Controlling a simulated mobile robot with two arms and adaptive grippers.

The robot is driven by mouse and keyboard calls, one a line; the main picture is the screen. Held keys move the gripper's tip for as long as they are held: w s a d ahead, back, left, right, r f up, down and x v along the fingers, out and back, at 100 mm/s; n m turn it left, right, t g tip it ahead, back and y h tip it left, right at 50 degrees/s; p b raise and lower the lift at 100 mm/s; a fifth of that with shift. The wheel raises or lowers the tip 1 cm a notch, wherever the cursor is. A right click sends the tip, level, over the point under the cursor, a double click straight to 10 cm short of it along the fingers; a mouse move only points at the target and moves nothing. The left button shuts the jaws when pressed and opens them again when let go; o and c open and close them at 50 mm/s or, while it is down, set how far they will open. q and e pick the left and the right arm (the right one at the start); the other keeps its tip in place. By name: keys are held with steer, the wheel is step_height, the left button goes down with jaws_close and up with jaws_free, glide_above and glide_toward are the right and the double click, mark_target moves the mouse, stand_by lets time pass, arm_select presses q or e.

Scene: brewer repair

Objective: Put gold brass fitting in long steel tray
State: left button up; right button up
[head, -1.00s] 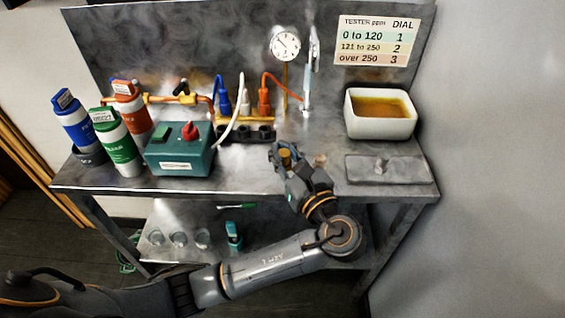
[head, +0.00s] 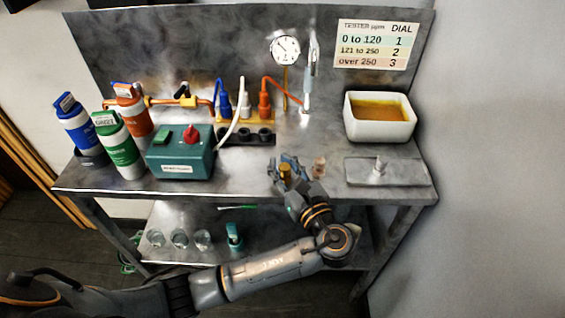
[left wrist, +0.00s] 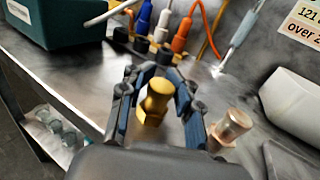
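The gold brass fitting (head: 285,173) is between the fingers of my left gripper (head: 287,170), near the front edge of the bench. In the left wrist view the fitting (left wrist: 154,103) is upright, and the fingers (left wrist: 158,88) close in on both sides of it. Whether its base touches the bench is unclear. My right gripper is out of view.
A copper-coloured fitting (head: 319,166) stands just right of my left gripper. A white basin (head: 380,130) with amber liquid is behind the tray. A teal box (head: 180,155), bottles (head: 118,148) and a socket strip (head: 245,137) stand to the left.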

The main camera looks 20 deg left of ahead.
arm_select(q)
steer(key=shift+o, duration=0.7)
